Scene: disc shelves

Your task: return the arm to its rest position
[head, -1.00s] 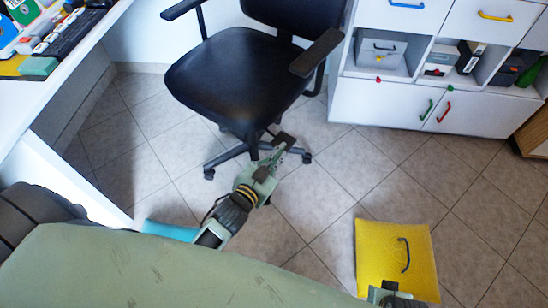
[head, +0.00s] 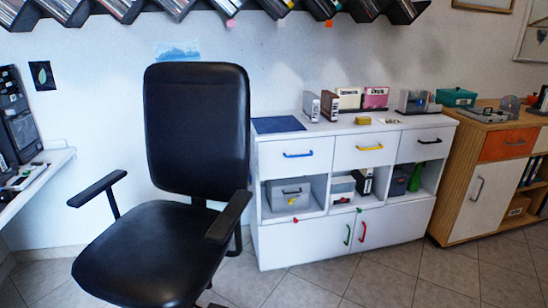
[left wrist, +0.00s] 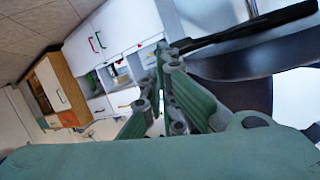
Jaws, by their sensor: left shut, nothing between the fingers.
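My left gripper (left wrist: 168,60) shows only in the left wrist view. Its green fingers come together at the tips, shut with nothing between them. The black office chair (head: 197,130) stands left of centre in the head view. In the left wrist view a black armrest (left wrist: 255,27) of the chair appears behind and to the right of the fingertips; whether it touches them I cannot tell. Neither of my arms shows in the head view, and my right gripper is out of sight.
A white cabinet (head: 290,240) stands behind the chair, with a wooden cabinet (head: 465,205) to its right. A white desk (head: 38,180) is at the left. Disc shelves (head: 225,8) hang above. Tiled floor (head: 380,285) is clear in front of the cabinets.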

